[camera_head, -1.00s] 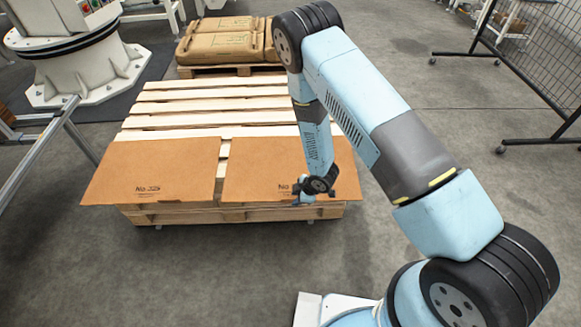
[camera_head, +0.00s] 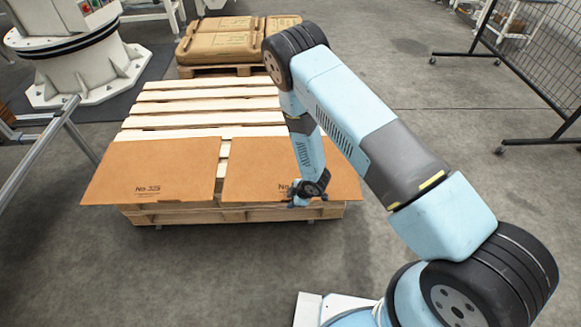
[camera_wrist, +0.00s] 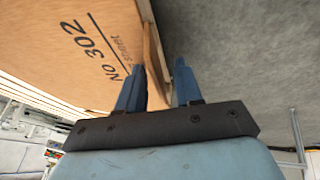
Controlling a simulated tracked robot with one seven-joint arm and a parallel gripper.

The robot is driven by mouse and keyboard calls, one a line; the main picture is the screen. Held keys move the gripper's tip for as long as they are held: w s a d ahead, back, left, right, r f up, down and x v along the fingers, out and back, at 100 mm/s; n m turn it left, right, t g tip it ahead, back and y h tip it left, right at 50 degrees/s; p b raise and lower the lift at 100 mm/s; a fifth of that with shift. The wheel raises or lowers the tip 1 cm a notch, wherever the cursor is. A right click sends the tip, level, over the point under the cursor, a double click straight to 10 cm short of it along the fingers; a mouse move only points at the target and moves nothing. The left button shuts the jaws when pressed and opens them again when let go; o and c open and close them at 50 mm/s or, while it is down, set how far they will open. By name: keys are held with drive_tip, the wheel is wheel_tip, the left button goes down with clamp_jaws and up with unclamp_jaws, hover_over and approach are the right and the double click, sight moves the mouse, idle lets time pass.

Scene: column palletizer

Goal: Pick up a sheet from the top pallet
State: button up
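Two brown cardboard sheets lie side by side on the front of the top wooden pallet (camera_head: 212,109). The left sheet (camera_head: 150,168) is printed "No 325". The right sheet (camera_head: 250,180) is partly hidden by my arm; in the wrist view this sheet (camera_wrist: 60,60) reads "No 302". My gripper (camera_head: 303,202) is at the front edge of the right sheet, right of its middle. In the wrist view, the two blue fingers of my gripper (camera_wrist: 160,68) stand apart. The sheet's edge reaches into the gap between them; I cannot tell whether either finger touches it.
Brown sacks (camera_head: 221,46) lie on another pallet behind. A white machine base (camera_head: 85,70) stands at back left, with a metal rail (camera_head: 40,150) at the left. A black mesh fence (camera_head: 530,50) stands at the right. The floor in front of the pallet is clear.

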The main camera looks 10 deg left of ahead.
drive_tip(key=shift+f, duration=0.15)
idle(0.3)
clamp_jaws()
idle(0.4)
